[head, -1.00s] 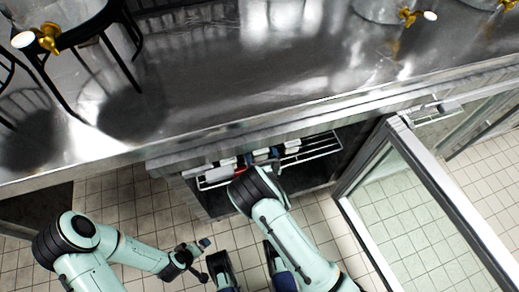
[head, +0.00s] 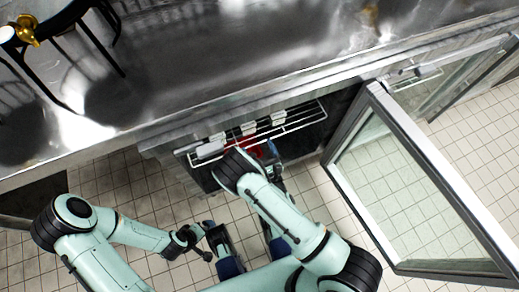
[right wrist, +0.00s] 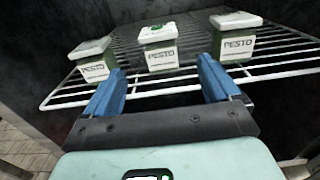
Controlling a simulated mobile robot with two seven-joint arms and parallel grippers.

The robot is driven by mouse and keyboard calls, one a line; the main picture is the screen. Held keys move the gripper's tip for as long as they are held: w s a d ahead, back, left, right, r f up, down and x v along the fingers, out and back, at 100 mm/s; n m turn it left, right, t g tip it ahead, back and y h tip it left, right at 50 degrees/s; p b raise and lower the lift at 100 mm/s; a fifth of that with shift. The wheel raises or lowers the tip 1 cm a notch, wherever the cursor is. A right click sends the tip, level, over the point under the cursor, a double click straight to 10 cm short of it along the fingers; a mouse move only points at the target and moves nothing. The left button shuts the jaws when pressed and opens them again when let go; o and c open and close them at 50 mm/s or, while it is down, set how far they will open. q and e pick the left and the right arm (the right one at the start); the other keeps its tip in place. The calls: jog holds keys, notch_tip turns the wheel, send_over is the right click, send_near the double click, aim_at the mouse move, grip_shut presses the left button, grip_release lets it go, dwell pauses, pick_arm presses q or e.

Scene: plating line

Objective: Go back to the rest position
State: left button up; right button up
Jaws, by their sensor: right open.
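My right gripper (right wrist: 160,88) is open, its two blue fingers apart with nothing between them. It is at the front of a wire rack (right wrist: 272,71) inside the open cabinet. Three pesto containers with pale lids stand upright on the rack: one at left (right wrist: 93,61), one in the middle (right wrist: 158,50) behind the gap between the fingers, and one at right (right wrist: 237,38). In the head view my right wrist is at the rack's front edge and hides most of that gripper. My left gripper (head: 207,241) hangs over the floor, its tips apart and empty.
A glass door (head: 405,185) stands open to the right of the cabinet. The steel counter (head: 220,70) lies above the rack, with a dark-legged stand and a brass tap at upper left. Tiled floor (head: 110,180) is clear at left.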

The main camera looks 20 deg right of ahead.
jog(key=shift+s, duration=0.25)
dwell(0.4)
